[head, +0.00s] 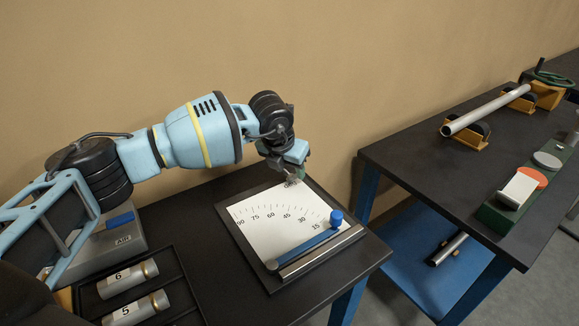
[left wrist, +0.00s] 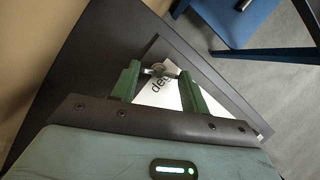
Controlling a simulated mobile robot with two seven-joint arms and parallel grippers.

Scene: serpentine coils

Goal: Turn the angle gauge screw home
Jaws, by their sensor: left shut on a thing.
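The angle gauge (head: 260,217) is a white plate with a degree scale on a dark board on the near table. Its blue pointer arm (head: 305,250) has a blue knob (head: 336,217) near the 15 end. My left gripper (head: 293,180) is low over the board's far corner, shut on a small metal piece that looks like the gauge screw. How deep the screw sits is hidden. My right gripper is not in view.
A second table (head: 410,165) at the right carries a pipe (head: 485,110) on supports and a green fixture (head: 505,215). A gap separates the tables.

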